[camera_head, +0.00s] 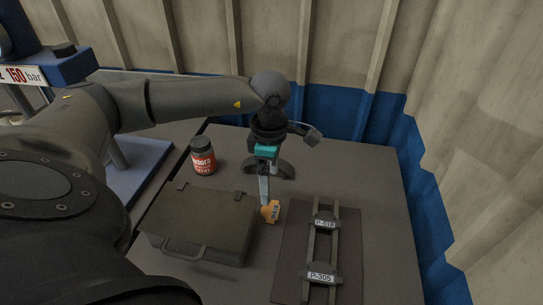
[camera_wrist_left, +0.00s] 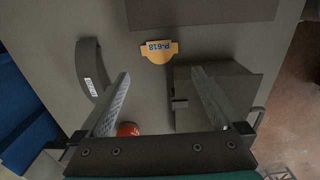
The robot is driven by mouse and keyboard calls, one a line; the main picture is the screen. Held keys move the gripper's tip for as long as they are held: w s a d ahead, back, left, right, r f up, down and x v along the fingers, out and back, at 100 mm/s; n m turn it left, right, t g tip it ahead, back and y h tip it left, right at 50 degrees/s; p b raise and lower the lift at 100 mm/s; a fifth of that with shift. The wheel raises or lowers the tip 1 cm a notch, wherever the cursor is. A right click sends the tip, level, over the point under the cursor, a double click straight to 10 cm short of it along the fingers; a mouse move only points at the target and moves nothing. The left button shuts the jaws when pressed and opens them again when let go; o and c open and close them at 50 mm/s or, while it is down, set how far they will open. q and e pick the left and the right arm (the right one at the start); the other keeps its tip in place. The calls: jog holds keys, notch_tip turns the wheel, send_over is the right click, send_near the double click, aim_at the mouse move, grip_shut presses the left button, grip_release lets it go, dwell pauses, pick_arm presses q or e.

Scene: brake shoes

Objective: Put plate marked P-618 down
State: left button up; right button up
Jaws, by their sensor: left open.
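The orange plate (camera_head: 270,211) lies on the table beside the dark case. In the left wrist view the plate (camera_wrist_left: 158,51) shows a blue P-618 marking and sits flat, apart from both fingers. My left gripper (camera_head: 264,192) is above the table close to the plate. In the left wrist view the gripper (camera_wrist_left: 160,76) has its fingers wide apart with nothing held between them. My right gripper is not in view.
A dark case (camera_head: 205,222) is left of the plate. A jar (camera_head: 203,157) with a red label stands behind it. A dark curved shoe (camera_wrist_left: 91,68) is near the plate. A rack (camera_head: 292,245) with labelled dark blocks, one P-305, is at right. The table's right side is clear.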

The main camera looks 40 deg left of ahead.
pick_arm(q)
send_over(271, 212)
notch_tip(271, 212, down, 4)
jog(key=shift+a+f, duration=0.1)
jog(key=shift+a, duration=0.05)
jog(key=shift+f, duration=0.45)
notch_tip(271, 212, down, 4)
jog(key=shift+r+b, duration=0.15)
jog(key=shift+b, duration=0.2)
jog(key=shift+f, duration=0.45)
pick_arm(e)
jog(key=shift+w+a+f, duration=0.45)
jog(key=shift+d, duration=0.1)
pick_arm(q)
jog(key=shift+c, duration=0.2)
jog(key=c, duration=1.2)
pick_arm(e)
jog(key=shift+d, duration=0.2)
